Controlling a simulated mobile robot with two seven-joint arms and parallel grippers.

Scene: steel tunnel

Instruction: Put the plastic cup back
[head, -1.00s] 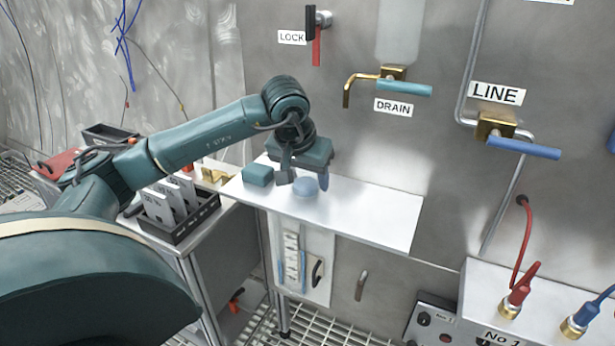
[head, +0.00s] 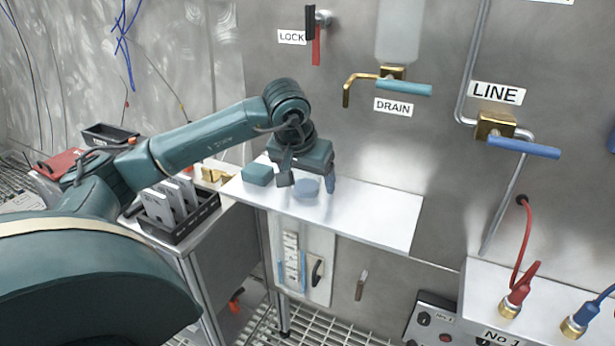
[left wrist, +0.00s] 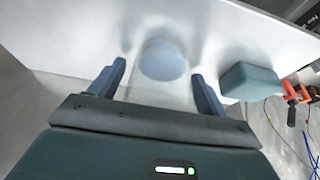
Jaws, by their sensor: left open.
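The plastic cup (head: 306,187) stands on the white shelf (head: 370,215); it looks clear, with a blue round part. In the left wrist view the cup (left wrist: 163,60) sits between the two spread fingers. My left gripper (head: 308,183) is open, its fingers on either side of the cup, with a gap visible on each side in the left wrist view. The gripper body hides the cup's upper part in the head view. My right gripper is not in view.
A teal block (head: 257,174) lies on the shelf just left of the cup. The shelf's right part is clear. A dark rack (head: 180,228) with grey plates stands on a side table to the left. The DRAIN handle (head: 404,88) is on the wall above.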

